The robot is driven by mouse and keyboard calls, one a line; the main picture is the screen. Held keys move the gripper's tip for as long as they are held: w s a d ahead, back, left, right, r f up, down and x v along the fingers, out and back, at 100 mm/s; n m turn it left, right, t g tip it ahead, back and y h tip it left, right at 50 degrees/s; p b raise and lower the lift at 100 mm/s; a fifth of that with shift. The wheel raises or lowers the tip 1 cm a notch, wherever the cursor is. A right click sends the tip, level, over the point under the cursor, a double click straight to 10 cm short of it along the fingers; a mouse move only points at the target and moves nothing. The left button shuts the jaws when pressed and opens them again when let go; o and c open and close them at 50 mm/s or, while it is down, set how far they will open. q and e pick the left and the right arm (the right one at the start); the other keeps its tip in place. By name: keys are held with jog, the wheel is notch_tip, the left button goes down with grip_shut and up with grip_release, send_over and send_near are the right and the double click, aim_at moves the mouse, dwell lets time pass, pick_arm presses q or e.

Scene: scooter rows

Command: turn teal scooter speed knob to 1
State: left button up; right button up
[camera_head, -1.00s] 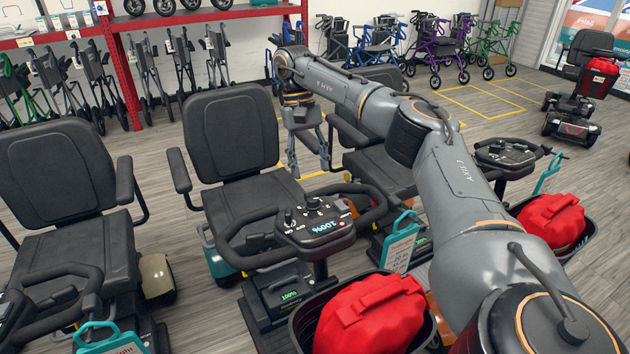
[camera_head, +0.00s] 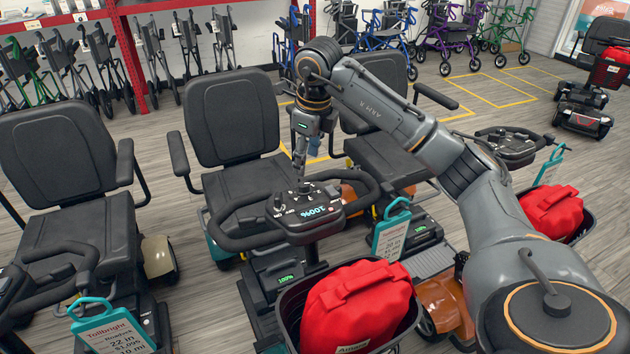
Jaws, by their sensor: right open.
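The teal scooter stands in the middle of the left group, with teal bodywork (camera_head: 216,238) beside its black seat (camera_head: 232,120). Its control console (camera_head: 312,214) has a lit display that appears upside down and reads 100%. Small knobs (camera_head: 278,203) sit on the console's seat side. Their dial marks are too small to read, so I cannot tell the speed knob's setting. My right gripper (camera_head: 300,174) points down, open, with its fingers close together at the console's far edge, by a knob. I cannot tell whether it touches. My left gripper is not in view.
A black loop handlebar (camera_head: 365,190) surrounds the console. A basket with a red bag (camera_head: 355,305) stands in front. A price tag (camera_head: 391,236) hangs to the right. Other scooters stand on both sides, one with a black seat (camera_head: 60,145). Folded rollators line the back.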

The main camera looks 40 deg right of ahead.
aim_at(304, 184)
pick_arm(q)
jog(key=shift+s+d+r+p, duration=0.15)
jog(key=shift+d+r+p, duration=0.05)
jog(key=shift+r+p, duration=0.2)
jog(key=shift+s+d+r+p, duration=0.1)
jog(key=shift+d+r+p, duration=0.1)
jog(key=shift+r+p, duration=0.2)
pick_arm(e)
jog(key=w+f+m, duration=0.1)
jog(key=f+m, duration=0.1)
jog(key=f, duration=0.1)
jog(key=w+d+f+m+t, duration=0.1)
jog(key=f+m, duration=0.2)
jog(key=f, duration=0.1)
jog(key=w+f+m+t, duration=0.1)
jog(key=f+m, duration=0.1)
jog(key=f, duration=0.1)
jog(key=shift+w+d+f, duration=0.15)
jog(key=shift+d, duration=0.25)
jog(key=shift+c, duration=0.4)
grip_shut()
